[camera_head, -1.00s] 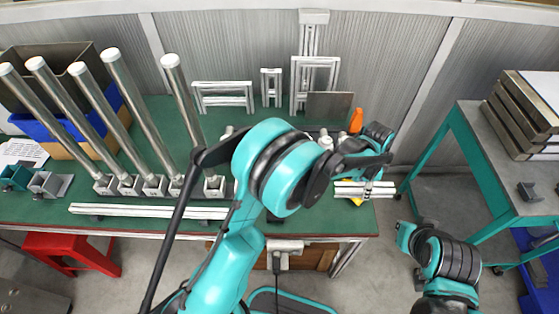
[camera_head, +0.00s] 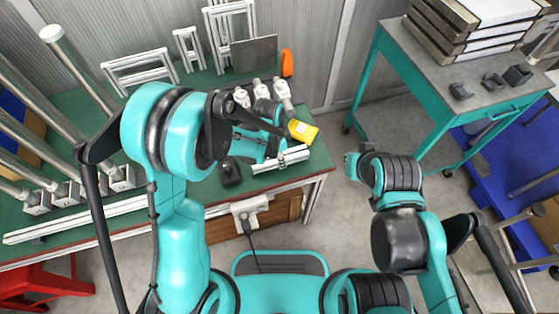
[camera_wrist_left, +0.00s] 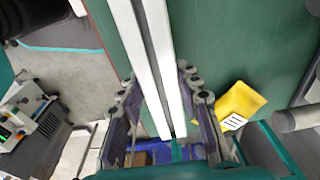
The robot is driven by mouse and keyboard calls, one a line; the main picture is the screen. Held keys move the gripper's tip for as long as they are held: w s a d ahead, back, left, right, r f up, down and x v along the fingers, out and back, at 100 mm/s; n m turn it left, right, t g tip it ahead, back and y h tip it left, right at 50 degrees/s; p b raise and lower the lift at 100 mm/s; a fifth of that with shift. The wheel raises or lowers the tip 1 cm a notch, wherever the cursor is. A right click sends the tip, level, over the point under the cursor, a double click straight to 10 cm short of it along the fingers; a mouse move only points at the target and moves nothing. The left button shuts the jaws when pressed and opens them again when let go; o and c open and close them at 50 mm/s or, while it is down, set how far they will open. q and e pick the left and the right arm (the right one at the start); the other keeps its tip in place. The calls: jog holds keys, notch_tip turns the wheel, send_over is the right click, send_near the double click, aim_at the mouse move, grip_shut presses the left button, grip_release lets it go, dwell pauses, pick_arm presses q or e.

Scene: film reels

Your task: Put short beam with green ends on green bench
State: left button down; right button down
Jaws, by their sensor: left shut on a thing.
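My left gripper (camera_head: 262,140) is shut on a short pale beam (camera_head: 292,158) near the right front corner of the green-topped bench (camera_head: 217,188). In the left wrist view the beam (camera_wrist_left: 157,50) runs as two white strips with a dark groove, between the fingers of the gripper (camera_wrist_left: 165,115). Green ends are not clear in either view. I cannot tell whether the beam rests on the bench or hangs above it. My right arm's end (camera_head: 354,165) is over the floor gap right of the bench; its fingers are too small to read.
A yellow case (camera_head: 303,131) lies right beside the beam; it also shows in the left wrist view (camera_wrist_left: 238,104). A black item (camera_head: 230,172), an orange bottle (camera_head: 287,63), white frames and tall metal posts stand on the bench. A teal table (camera_head: 450,75) with stacked trays stands right.

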pick_arm(q)
notch_tip(320, 180, down, 2)
jog(key=shift+f, duration=0.1)
jog(key=c, duration=1.5)
grip_release()
jog(key=shift+b, duration=0.4)
jog(key=o, duration=0.4)
jog(key=shift+o, duration=0.2)
